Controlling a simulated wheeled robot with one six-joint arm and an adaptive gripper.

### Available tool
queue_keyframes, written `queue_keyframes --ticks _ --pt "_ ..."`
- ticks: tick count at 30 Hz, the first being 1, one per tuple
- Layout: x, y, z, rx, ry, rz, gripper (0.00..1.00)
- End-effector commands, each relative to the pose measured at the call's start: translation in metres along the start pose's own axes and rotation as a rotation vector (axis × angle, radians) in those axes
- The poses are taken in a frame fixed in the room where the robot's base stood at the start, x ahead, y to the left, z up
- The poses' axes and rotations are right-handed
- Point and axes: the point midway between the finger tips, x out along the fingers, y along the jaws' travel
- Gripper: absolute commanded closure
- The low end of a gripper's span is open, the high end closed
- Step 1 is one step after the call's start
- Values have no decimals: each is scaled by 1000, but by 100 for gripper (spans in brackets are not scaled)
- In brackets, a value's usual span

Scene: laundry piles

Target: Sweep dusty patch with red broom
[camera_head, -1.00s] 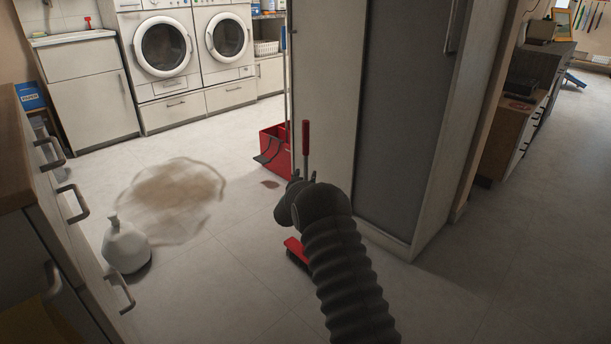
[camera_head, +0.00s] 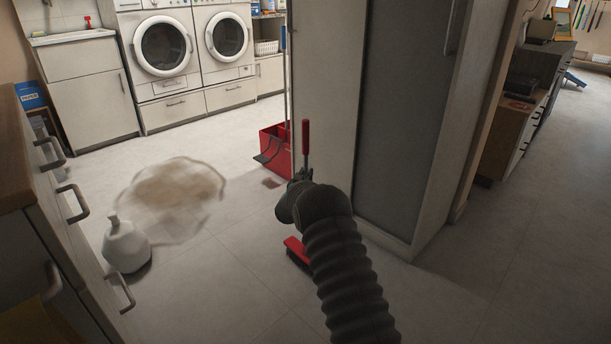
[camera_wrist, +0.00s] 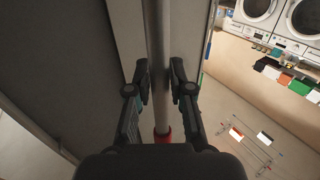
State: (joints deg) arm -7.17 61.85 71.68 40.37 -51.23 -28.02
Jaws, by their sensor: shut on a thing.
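The red broom stands upright, its red grip (camera_head: 305,137) above my gripper and its red head with dark bristles (camera_head: 297,250) on the floor, partly behind my arm. My gripper (camera_head: 302,176) is shut on the broom's handle. In the wrist view the grey handle (camera_wrist: 158,40) runs between the two fingers (camera_wrist: 160,84), with a red part (camera_wrist: 163,135) below. The dusty patch (camera_head: 175,195) is a tan, roundish smear on the pale floor, left of the broom and apart from it.
A white jug (camera_head: 126,246) stands at the patch's near left edge. A red dustpan-like bin (camera_head: 275,150) stands beyond the broom, by a tall cabinet (camera_head: 405,120) close on the right. Drawers (camera_head: 75,235) line the left. Washing machines (camera_head: 163,47) stand at the back.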

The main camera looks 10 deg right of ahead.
Motion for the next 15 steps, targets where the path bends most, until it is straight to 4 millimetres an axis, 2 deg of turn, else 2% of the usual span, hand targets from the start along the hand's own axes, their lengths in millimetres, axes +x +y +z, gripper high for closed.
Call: queue_keyframes --ticks 1,15 --pt "0 0 -7 2 5 0 100" --pt "0 0 -45 1 5 0 100"
